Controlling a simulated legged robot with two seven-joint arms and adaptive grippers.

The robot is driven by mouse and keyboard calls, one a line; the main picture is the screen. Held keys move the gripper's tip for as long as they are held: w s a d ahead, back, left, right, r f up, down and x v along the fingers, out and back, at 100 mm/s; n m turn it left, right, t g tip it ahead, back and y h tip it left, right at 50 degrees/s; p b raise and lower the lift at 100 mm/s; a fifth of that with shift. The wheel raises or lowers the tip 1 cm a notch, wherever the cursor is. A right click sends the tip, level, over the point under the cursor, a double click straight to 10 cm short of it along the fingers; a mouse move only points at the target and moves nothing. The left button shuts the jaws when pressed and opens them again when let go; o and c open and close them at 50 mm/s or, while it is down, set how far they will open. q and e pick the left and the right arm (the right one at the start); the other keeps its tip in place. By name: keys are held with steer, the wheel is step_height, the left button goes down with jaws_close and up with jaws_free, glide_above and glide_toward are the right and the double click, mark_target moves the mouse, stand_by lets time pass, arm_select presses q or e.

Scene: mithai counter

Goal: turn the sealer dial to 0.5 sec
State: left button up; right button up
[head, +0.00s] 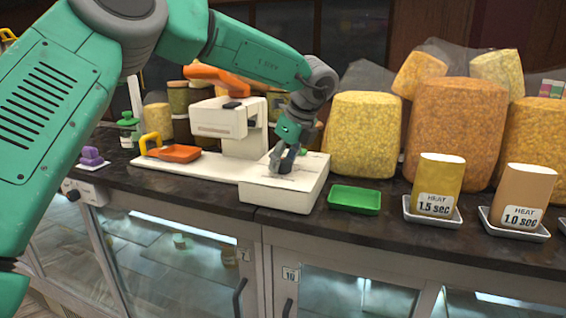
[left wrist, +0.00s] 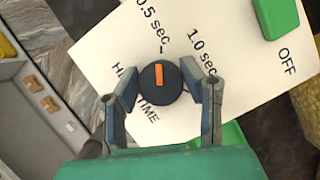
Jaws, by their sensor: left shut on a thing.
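The white sealer (head: 290,196) stands on the dark counter, its box-shaped front part under my left gripper (head: 285,168). In the left wrist view its white top panel (left wrist: 110,55) reads HEAT TIME, 0.5 sec, 1.0 sec and OFF. The round black dial (left wrist: 160,88) has an orange pointer bar. My left gripper (left wrist: 161,82) is shut on the dial, one finger on each side. The bar points up in that view, towards the end of the 0.5 sec lettering and left of 1.0 sec. The fingers hide the dial in the head view. My right gripper is not in view.
A green tray (head: 354,200) lies right of the sealer. Further right, a yellow pouch (head: 440,174) marked 1.5 sec and a tan pouch (head: 525,190) marked 1.0 sec stand on white trays. Large snack bags (head: 455,115) stand behind.

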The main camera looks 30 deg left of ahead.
arm_select(q)
steer(key=shift+w+r, duration=0.15)
steer(key=shift+r, duration=0.1)
steer(key=o, duration=1.1)
steer(key=shift+o, duration=0.2)
steer(key=shift+f, duration=0.15)
steer(key=v, duration=1.2)
steer(key=shift+d, duration=0.15)
steer(key=shift+w+f, duration=0.1)
steer(key=shift+f, duration=0.1)
